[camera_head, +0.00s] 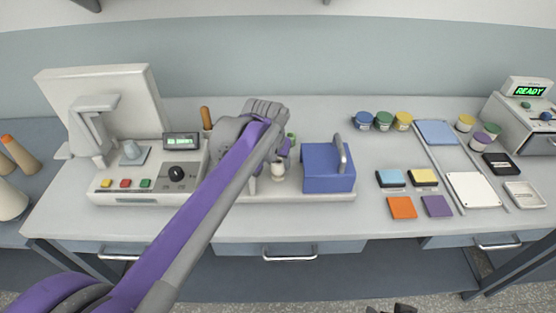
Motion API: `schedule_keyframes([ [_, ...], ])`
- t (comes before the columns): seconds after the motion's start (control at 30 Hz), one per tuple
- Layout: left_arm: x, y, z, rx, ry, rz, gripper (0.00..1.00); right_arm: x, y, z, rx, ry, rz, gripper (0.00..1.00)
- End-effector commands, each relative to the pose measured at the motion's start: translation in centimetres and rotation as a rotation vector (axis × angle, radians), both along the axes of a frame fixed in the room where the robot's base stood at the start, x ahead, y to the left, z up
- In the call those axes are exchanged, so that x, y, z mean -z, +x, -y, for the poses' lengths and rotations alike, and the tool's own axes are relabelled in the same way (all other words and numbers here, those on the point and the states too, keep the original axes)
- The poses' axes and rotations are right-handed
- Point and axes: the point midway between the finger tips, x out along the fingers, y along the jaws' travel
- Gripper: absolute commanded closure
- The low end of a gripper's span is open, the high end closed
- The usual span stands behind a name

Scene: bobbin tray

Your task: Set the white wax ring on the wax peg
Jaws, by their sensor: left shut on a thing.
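My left gripper (281,160) is over the pale tray (315,196) at the middle of the table, left of the blue box. It is shut on a small pale piece (278,172), which looks like the white wax ring. The wrist hides part of it, and I cannot tell whether it touches anything below. I cannot make out the wax peg; my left arm covers part of the tray. Small dark parts at the bottom edge may be my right gripper (405,308), mostly out of frame.
The blue box (327,170) with a grey handle stands close right of my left gripper. A control unit (150,178) with buttons is at left. Several lidded jars (383,119), coloured pads (402,208) and a white panel (473,188) lie at right. The table front edge is clear.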

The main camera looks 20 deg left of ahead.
Motion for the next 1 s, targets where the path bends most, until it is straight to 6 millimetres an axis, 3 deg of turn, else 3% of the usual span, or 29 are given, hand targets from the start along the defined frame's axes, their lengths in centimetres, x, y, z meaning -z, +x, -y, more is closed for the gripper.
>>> schedule_keyframes([
  [0.73,1.9,0.0,0.0,0.0,0.0,0.0,1.0,1.1,-0.1,0.0,0.0,0.0,-0.004,0.22],
  [0.77,1.9,0.0,0.0,0.0,0.0,0.0,0.48,1.1,-0.1,0.0,0.0,0.0,-0.004,0.22],
  [0.93,1.8,0.0,0.0,0.0,0.0,0.0,0.18,1.0,-0.1,0.0,0.0,0.0,-0.003,0.22],
  [1.0,1.8,0.0,0.0,0.0,0.0,0.0,0.17,1.0,-0.1,0.0,0.0,0.0,-0.003,0.22],
])
